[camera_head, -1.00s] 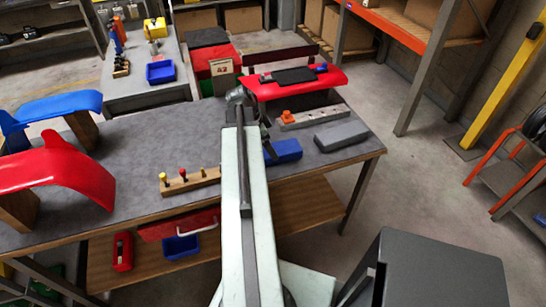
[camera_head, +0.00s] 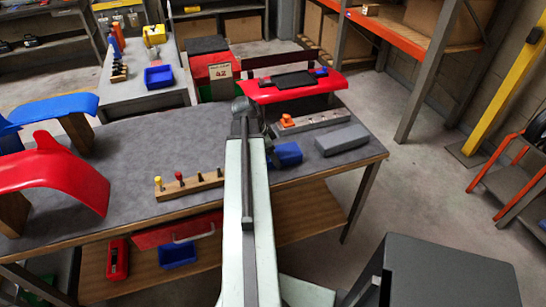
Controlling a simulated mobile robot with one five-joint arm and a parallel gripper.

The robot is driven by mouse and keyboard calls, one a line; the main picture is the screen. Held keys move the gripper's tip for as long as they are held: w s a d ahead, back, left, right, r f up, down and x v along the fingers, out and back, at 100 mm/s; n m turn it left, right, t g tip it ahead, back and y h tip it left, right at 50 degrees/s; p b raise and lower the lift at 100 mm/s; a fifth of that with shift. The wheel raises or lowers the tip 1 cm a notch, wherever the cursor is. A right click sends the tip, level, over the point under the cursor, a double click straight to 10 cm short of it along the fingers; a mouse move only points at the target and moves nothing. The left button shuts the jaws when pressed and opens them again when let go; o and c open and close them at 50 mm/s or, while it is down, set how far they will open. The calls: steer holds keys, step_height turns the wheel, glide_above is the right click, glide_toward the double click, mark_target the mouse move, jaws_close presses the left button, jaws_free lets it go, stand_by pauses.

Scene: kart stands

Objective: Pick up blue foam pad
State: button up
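A blue block-like piece (camera_head: 287,155), which looks like the foam pad, lies on the grey bench top (camera_head: 130,165) just right of my arm. My arm hides part of its left side. My arm reaches out over the bench. My gripper (camera_head: 241,104) is at its far end, beyond and left of the blue piece and apart from it in the picture. Its fingers are too small and hidden to tell whether they are open or shut.
A grey block (camera_head: 341,139) lies right of the blue piece. Behind it are a metal strip with an orange knob (camera_head: 287,120) and a red curved panel (camera_head: 293,93). A wooden peg rack (camera_head: 190,186) stands left of my arm. Red (camera_head: 55,175) and blue (camera_head: 45,108) fenders stand at left.

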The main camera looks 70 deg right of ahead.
step_height(320, 180, up, 10)
steer(key=p, duration=1)
steer(key=shift+r, duration=0.15)
